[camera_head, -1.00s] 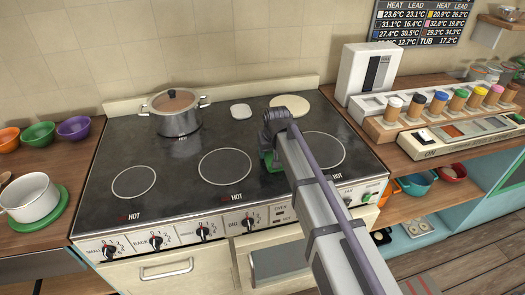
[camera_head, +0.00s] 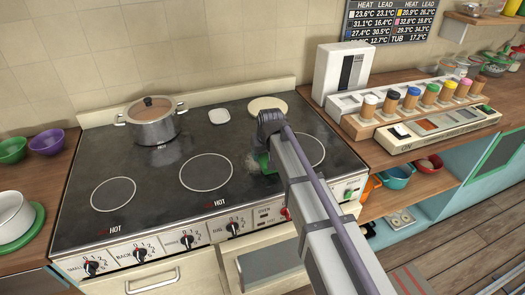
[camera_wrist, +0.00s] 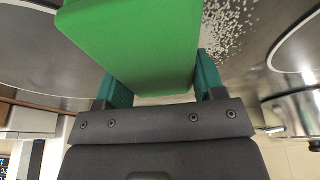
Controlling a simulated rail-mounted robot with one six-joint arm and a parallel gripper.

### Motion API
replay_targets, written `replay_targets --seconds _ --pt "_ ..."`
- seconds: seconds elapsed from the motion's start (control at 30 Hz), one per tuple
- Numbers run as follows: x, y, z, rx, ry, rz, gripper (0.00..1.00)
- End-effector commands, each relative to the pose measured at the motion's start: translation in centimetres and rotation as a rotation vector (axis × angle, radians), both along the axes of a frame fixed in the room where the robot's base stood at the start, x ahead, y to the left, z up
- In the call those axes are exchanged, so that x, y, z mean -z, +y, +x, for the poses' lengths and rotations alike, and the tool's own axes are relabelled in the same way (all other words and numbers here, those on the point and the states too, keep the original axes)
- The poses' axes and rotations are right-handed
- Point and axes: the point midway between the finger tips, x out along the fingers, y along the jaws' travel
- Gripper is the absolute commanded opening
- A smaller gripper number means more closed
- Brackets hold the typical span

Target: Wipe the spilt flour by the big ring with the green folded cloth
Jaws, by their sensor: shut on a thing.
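The green folded cloth (camera_wrist: 130,40) fills the top of the wrist view, between the two teal fingers of my gripper (camera_wrist: 160,85). My gripper is shut on it. In the head view the cloth (camera_head: 264,162) shows as a small green patch beneath my wrist, by the big ring (camera_head: 314,150) at the right of the hob. The spilt flour (camera_wrist: 228,25) is a scatter of white grains on the dark hob beside the cloth in the wrist view. A pale smudge of it (camera_head: 252,163) shows left of the cloth in the head view. My arm hides part of the ring.
A lidded steel pot (camera_head: 152,125) stands at the back left of the hob (camera_head: 150,178). A pale round disc (camera_head: 267,104) and a small white pad (camera_head: 219,116) lie at the back. A rack of coloured-cap jars (camera_head: 410,105) stands right of the hob. The front left rings are empty.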

Motion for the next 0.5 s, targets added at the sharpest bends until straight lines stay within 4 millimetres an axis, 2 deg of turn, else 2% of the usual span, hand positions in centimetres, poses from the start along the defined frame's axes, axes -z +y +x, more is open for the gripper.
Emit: replay_targets --seconds 0.23,0.5 --pt "0.1 0.3 -0.5 -0.001 0.004 0.000 0.25" --pt "-0.1 3.0 -1.6 -0.001 0.003 0.001 0.25"
